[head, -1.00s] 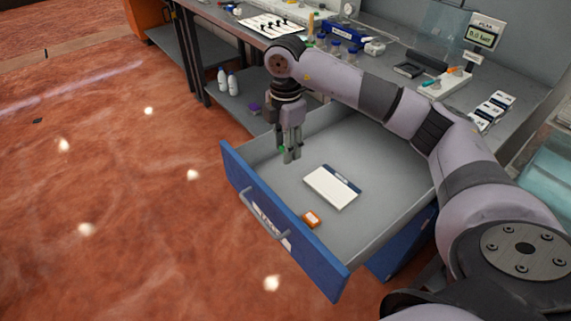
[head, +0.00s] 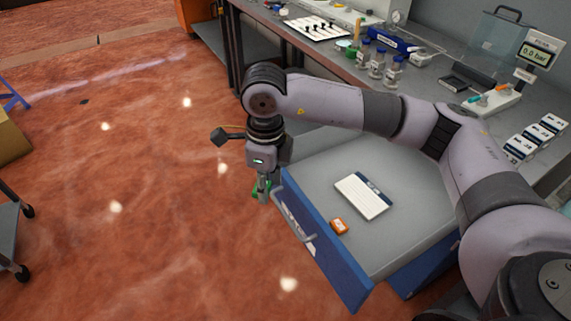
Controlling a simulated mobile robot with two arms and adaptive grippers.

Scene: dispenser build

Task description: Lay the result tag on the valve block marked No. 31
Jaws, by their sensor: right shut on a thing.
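My right gripper (head: 263,190) is shut on a small green thing (head: 258,188), mostly hidden by the fingers; I cannot tell for sure that it is the result tag. It hangs pointing down, just outside the blue front of the open drawer, over the floor. Several small white-and-dark blocks (head: 522,147) stand in a row on the bench at the right. They may be the valve blocks, but their markings are too small to read. My left gripper is not in view.
The open drawer (head: 335,262) holds a white pad with a blue band (head: 364,195) and a small orange item (head: 339,226). Capped vials (head: 377,66), a gauge display (head: 536,50) and a tray of dark-handled tools (head: 316,28) stand on the bench. The red floor at left is largely clear.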

